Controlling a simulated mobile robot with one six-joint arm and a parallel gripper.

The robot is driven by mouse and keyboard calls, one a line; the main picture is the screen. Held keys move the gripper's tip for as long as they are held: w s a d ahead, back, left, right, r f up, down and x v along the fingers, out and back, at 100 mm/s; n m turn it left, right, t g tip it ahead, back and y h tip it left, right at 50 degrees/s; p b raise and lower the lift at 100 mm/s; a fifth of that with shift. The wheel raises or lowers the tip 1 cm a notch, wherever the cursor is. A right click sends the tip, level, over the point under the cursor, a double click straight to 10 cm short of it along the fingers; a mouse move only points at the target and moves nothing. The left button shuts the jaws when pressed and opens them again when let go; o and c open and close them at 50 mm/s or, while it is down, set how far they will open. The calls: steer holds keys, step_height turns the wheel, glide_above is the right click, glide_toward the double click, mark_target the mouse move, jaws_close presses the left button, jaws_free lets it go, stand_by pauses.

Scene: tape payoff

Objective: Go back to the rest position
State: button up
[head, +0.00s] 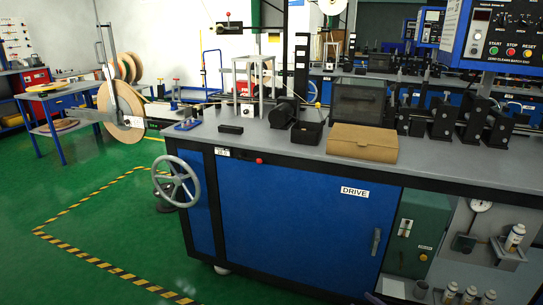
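My gripper is not seen in the head view, so whether it is open or holds anything is hidden. The blue machine cabinet (290,225) marked DRIVE stands in front of me, with a grey worktop (240,147). A tan tape reel (122,112) hangs upright on a metal arm to the left of the worktop. A closed brown cardboard box (363,143) lies on the worktop, with a small open black box (307,133) to its left.
A grey handwheel (176,182) sticks out at the cabinet's left end. A control panel (512,35) stands at upper right. Bottles (469,294) and a gauge (480,206) are at lower right. The green floor (90,215) at left is clear, with yellow-black marking tape (100,264).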

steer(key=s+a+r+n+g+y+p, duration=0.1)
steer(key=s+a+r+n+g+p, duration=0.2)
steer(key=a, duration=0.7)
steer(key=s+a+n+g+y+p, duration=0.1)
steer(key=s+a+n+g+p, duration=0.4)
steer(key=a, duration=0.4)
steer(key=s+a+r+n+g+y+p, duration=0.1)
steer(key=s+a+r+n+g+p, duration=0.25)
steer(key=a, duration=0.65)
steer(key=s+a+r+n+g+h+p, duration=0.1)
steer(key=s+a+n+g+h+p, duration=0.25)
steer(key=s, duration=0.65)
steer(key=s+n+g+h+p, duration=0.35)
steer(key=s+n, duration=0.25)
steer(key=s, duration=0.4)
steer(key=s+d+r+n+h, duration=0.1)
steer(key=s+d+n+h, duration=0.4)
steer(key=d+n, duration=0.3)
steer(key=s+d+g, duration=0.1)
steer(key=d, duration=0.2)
steer(key=shift+p, duration=0.4)
